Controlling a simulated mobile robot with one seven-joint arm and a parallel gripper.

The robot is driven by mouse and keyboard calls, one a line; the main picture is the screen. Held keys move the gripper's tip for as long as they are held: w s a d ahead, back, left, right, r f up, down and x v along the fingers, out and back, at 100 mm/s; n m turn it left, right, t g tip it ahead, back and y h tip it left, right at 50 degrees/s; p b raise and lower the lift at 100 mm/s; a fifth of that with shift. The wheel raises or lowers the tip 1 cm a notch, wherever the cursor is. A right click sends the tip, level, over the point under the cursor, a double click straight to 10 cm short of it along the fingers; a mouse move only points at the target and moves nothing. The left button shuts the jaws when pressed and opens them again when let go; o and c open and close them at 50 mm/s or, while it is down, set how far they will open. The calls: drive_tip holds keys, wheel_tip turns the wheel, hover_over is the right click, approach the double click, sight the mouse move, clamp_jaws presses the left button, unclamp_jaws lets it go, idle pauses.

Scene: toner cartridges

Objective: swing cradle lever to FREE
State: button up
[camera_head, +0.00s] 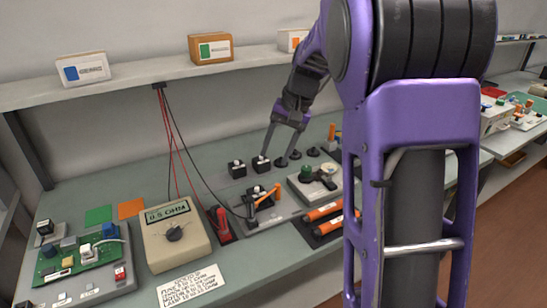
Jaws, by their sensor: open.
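A grey base plate (283,212) near the bench middle carries a black fixture with an orange lever (268,197), which slants up to the right; this looks like the cradle lever. No FREE mark is readable. Two orange cylinders (324,211), likely toner cartridges, lie in a black tray right of it, partly hidden by my arm. My gripper (283,152) is open, fingers pointing down, behind the lever and apart from it. Its fingertips are close to a row of small black parts; I cannot tell whether they touch.
A grey box with a green knob (305,171) and black handle stands right of the lever. Small black blocks (237,168) stand behind it. A meter (174,234), red probe (222,226) and circuit board (83,262) are left. Wires hang from the shelf (140,82).

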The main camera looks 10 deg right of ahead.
sight(257, 202)
drive_tip(key=w+a+f+m+b, duration=0.1)
drive_tip(key=f+m+b, duration=0.1)
drive_tip(key=f, duration=0.3)
drive_tip(key=w+a+f+m+h+b, duration=0.1)
drive_tip(key=a+f+m+b, duration=0.1)
drive_tip(key=f, duration=0.4)
drive_tip(key=w+a+f+m+b, duration=0.1)
drive_tip(key=f+b, duration=0.2)
drive_tip(key=f, duration=0.2)
drive_tip(key=shift+a+f+m+h+b, duration=0.2)
drive_tip(key=shift+f+m+h+b, duration=0.15)
drive_tip(key=shift+m+h, duration=0.05)
clamp_jaws()
idle(1.2)
